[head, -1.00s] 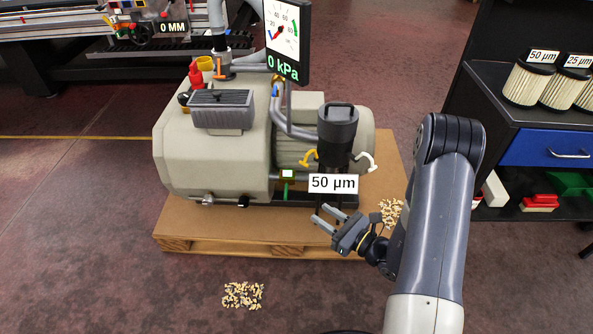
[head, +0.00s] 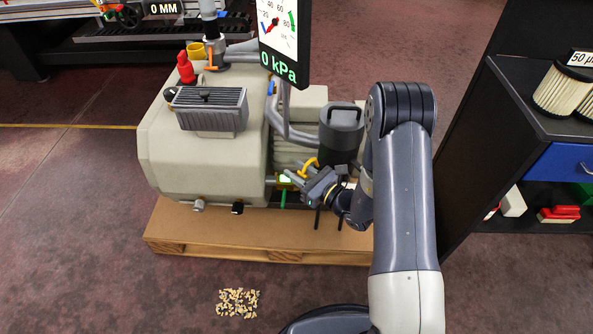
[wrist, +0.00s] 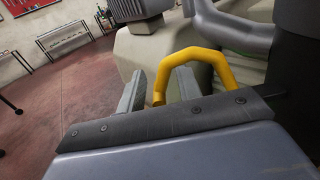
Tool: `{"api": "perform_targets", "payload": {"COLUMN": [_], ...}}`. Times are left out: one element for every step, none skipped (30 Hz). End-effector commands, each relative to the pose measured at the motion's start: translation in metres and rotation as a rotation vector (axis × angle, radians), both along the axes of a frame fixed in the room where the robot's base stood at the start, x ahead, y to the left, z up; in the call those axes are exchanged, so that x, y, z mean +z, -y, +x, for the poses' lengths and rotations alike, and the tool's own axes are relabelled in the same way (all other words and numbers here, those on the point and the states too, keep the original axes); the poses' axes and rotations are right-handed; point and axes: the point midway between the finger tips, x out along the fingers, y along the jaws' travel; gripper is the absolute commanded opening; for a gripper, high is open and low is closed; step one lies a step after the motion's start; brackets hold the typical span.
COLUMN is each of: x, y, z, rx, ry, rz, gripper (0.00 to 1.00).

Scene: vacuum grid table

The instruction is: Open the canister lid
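The dark canister (head: 340,140) stands upright at the front right of the pump, with its lid (head: 342,112) on top. A yellow loop-shaped latch (head: 309,165) sits low on the canister's left side; it also shows large in the wrist view (wrist: 205,55). My gripper (head: 290,178) is at the latch, just left of and below the canister. In the wrist view my two fingers (wrist: 158,92) are apart, with the latch's left leg between them. I cannot tell whether they touch it.
The beige pump (head: 200,150) stands on a wooden pallet (head: 200,231). A gauge screen (head: 284,35) reading 0 kPa stands above it. A dark shelf (head: 500,150) with filters (head: 562,90) is at the right. Spilled pellets (head: 238,302) lie on the otherwise clear front floor.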

Motion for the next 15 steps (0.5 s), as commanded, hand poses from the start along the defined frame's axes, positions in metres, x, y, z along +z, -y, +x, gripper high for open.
{"api": "perform_targets", "payload": {"x": [0.0,0.0001,0.0002,0.0002,0.0002,0.0002,0.0002,0.0002,0.0002,0.0002,0.0002,0.0002,0.0002,0.0002,0.0001], "y": [-0.0027,-0.0035,-0.0043,-0.0047,-0.0049,-0.005,-0.005,-0.0049,-0.0049,-0.0049,-0.0048,-0.0048,-0.0047,-0.0047,-0.0047], "z": [0.002,0.003,0.0037,0.0042,0.0043,0.0045,0.0045,0.0044,0.0043,0.0043,0.0043,0.0043,0.0042,0.0042,0.0042], "rx": [0.0,0.0,0.0,0.0,0.0,-0.001,-0.001,-0.001,-0.001,-0.001,-0.001,-0.001,-0.001,-0.001,-0.001], "ry": [0.001,0.001,0.001,0.001,0.001,0.001,0.001,0.001,0.001,0.0,0.0,0.0,0.0,0.0,0.0], "rz": [0.0,-0.001,-0.001,-0.001,-0.001,-0.001,-0.001,-0.001,-0.001,0.0,0.0,0.0,0.0,0.0,0.0], "gripper": [0.33,0.33,0.33,0.33,0.33,0.33,0.33,0.33,0.33,0.33,0.33,0.3,0.27,0.25,0.22]}}
